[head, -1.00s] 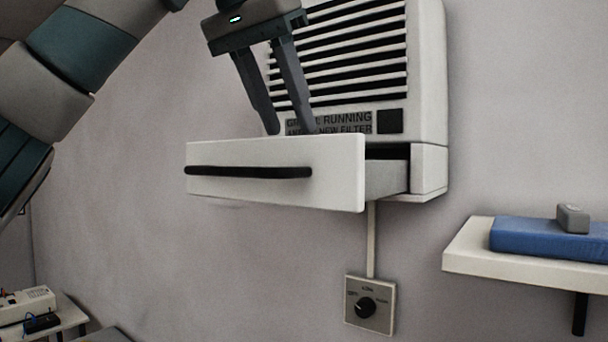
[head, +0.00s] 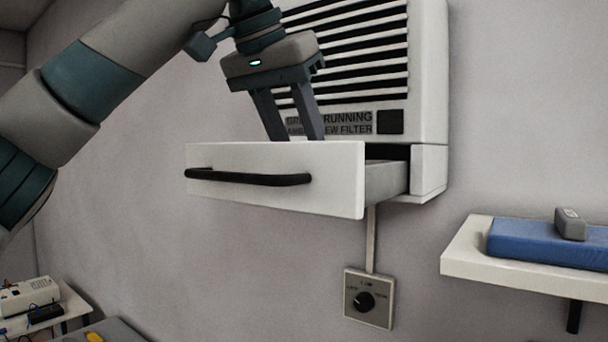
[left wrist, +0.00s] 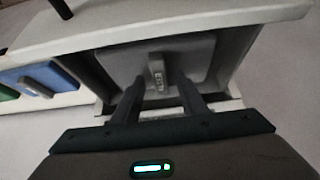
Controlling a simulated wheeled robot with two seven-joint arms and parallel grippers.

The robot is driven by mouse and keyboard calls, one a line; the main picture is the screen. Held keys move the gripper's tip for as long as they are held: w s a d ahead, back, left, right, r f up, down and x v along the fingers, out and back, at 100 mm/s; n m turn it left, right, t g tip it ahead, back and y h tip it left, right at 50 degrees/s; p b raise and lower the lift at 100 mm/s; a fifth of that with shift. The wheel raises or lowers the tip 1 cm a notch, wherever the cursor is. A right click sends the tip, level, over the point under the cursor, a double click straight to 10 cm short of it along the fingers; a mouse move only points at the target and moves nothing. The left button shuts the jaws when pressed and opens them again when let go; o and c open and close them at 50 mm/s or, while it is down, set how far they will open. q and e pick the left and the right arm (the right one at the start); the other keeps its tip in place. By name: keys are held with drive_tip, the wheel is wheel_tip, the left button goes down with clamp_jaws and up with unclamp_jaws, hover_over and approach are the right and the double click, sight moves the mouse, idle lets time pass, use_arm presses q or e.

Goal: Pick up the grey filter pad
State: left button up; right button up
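The grey filter pad (left wrist: 118,64) lies inside the pulled-out drawer of the wall unit, with a raised grey grip block (left wrist: 157,73) on top. In the head view the white drawer front (head: 270,200) hides the pad. My left gripper (left wrist: 160,88) is open and points down into the drawer, its fingers on either side of the grip block. I cannot tell whether they touch it. In the head view the left gripper (head: 294,137) has its fingertips at or behind the drawer front's top edge. My right gripper is not in view.
The slatted wall unit (head: 428,80) rises behind the drawer. The drawer front has a black bar handle (head: 248,178). A dial box (head: 368,299) hangs below. At right, a white shelf (head: 480,262) holds a blue pad (head: 540,243) with a grey block.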

use_arm(q)
clamp_jaws()
idle(0.3)
